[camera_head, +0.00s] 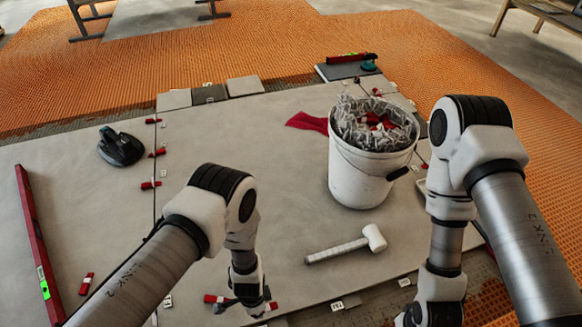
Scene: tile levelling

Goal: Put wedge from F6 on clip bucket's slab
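Several red wedges lie on the grey slabs: a column along the seam at left (151,185), one at front left (86,284), and two by my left gripper, left (216,299) and right (271,306) of it. The white clip bucket (357,178), full of pale clips with some red among them, stands on the large slab (260,190). My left gripper (243,304) points down at the front edge, low over the slab. Its fingers are too small and dark to tell whether they hold anything. My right gripper is mostly cut off at the bottom edge. The small white tags are unreadable.
A white mallet (348,244) lies in front of the bucket. A dark tool (121,147) and a red level (38,244) lie at left. Bare slab lies between the seam and bucket.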

